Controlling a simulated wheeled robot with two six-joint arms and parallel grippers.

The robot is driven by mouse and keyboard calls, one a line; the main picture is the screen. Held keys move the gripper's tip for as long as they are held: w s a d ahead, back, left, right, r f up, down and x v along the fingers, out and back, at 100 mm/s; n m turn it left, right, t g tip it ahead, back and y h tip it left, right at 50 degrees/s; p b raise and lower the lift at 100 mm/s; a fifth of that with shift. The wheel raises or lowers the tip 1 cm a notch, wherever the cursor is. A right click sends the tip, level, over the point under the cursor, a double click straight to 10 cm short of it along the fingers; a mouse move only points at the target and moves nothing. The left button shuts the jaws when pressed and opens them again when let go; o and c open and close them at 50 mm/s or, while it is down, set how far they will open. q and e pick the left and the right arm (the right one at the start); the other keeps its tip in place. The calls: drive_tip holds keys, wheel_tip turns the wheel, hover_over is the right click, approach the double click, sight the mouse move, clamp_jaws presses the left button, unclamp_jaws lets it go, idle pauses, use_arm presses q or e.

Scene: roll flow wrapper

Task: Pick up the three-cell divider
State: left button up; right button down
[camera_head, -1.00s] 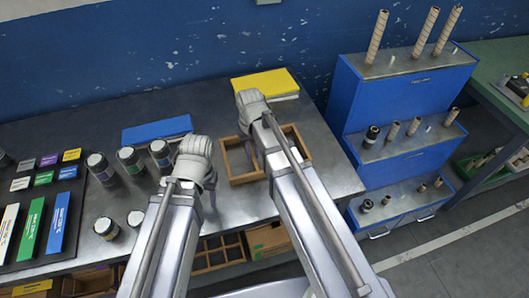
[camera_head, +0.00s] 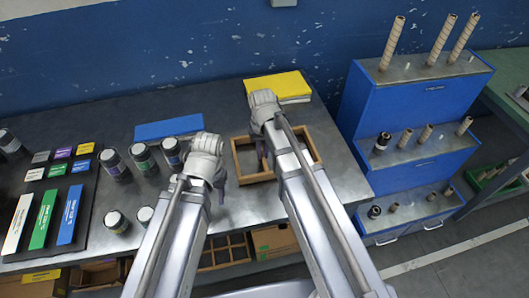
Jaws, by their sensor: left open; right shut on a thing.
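A wooden frame-like divider (camera_head: 239,164) lies on the grey table in the middle. Its inner partitions are largely hidden by my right arm, so I cannot count its cells. My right gripper (camera_head: 264,158) reaches down inside the frame and is shut on part of it. The exact contact is hidden behind the wrist and arm. My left gripper (camera_head: 220,190) is open and empty, to the left of the frame and apart from it, over the table's front part.
A yellow block (camera_head: 272,85) lies behind the frame and a blue one (camera_head: 169,128) to its left. Several dark jars (camera_head: 115,165) stand at left. A blue stepped rack (camera_head: 410,105) with rolls stands right. A lower shelf holds a wooden grid (camera_head: 225,250).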

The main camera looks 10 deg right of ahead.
wheel_tip(320, 180, up, 9)
drive_tip(key=p, duration=0.9)
drive_tip(key=shift+r, duration=0.2)
